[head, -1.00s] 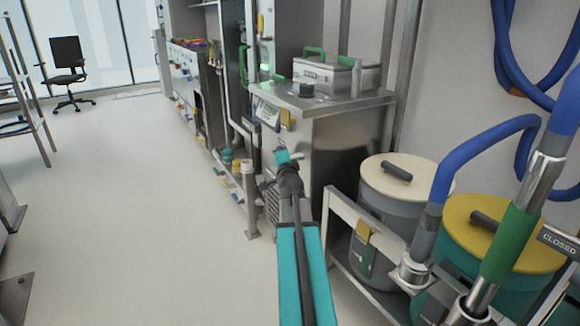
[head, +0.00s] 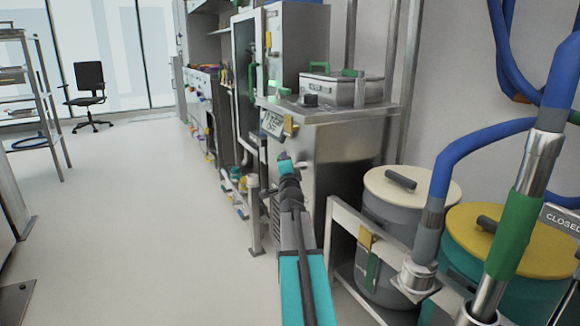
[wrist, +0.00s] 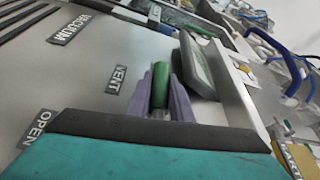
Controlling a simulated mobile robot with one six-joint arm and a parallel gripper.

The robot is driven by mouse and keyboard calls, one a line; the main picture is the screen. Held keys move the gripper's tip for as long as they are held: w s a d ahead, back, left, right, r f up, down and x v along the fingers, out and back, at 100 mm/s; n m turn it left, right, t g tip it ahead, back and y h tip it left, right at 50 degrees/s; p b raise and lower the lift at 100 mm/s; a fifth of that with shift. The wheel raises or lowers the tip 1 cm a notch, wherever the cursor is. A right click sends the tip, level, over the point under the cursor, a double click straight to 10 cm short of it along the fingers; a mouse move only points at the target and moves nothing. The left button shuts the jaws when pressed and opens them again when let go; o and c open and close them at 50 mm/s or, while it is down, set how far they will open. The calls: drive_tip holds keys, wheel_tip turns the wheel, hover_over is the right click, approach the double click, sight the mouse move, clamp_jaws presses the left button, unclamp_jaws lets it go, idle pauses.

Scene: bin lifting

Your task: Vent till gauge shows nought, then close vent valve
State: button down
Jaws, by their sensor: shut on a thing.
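My gripper (wrist: 162,100) is shut on a green handle (wrist: 160,82) beside the VENT label (wrist: 116,79) on a steel panel; I take this handle to be the vent valve's. Its purple-grey fingers lie on both sides of the handle. In the head view my gripper (head: 287,165) reaches the front of the steel cabinet (head: 340,150), and the handle is hidden there. A grey-framed display (head: 272,122) on the cabinet front may be the gauge; its reading is too small to tell. In the wrist view a grey housing (wrist: 197,65) stands just right of the fingers, its face turned away.
A cream-lidded drum (head: 412,190) and a yellow-lidded drum (head: 520,240) stand right, with blue hoses (head: 460,145) and a CLOSED sign (head: 562,220). The floor (head: 140,210) at left is clear.

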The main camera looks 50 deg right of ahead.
drive_tip(key=shift+s, duration=0.1)
drive_tip(key=c, duration=1.6)
unclamp_jaws()
drive_tip(key=shift+a, duration=0.1)
